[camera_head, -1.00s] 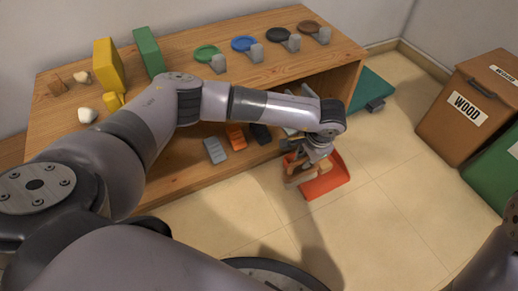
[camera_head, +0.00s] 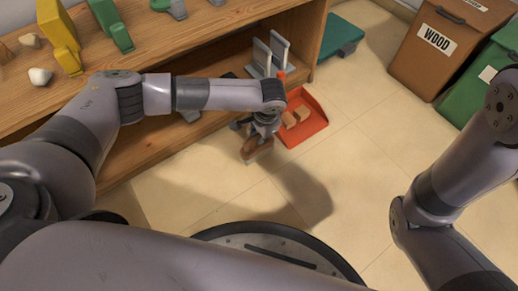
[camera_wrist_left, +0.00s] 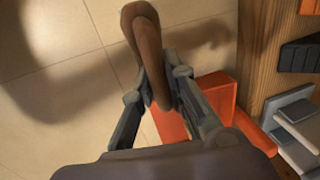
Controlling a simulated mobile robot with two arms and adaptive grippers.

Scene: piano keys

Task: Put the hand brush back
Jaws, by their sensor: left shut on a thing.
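My left gripper (camera_head: 256,134) is shut on the brown hand brush (camera_head: 258,150), just left of the red dustpan (camera_head: 312,127) and in front of the shelf. In the left wrist view, the brush (camera_wrist_left: 146,42) sits between the gripper's two fingers (camera_wrist_left: 157,88), its long brown body pointing away; its bristles cannot be made out. The dustpan lies on the floor with brown wooden blocks (camera_head: 296,116) in it. A grey upright holder (camera_head: 279,50) stands on the lower shelf, and also shows in the left wrist view (camera_wrist_left: 296,112). My right gripper is out of view.
The wooden shelf unit (camera_head: 205,32) runs along the back left, with yellow and green items on top. A brown WOOD bin (camera_head: 432,62) and a green bin (camera_head: 478,95) stand at the right. A teal object (camera_head: 340,34) lies by the shelf's end. Front floor is clear.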

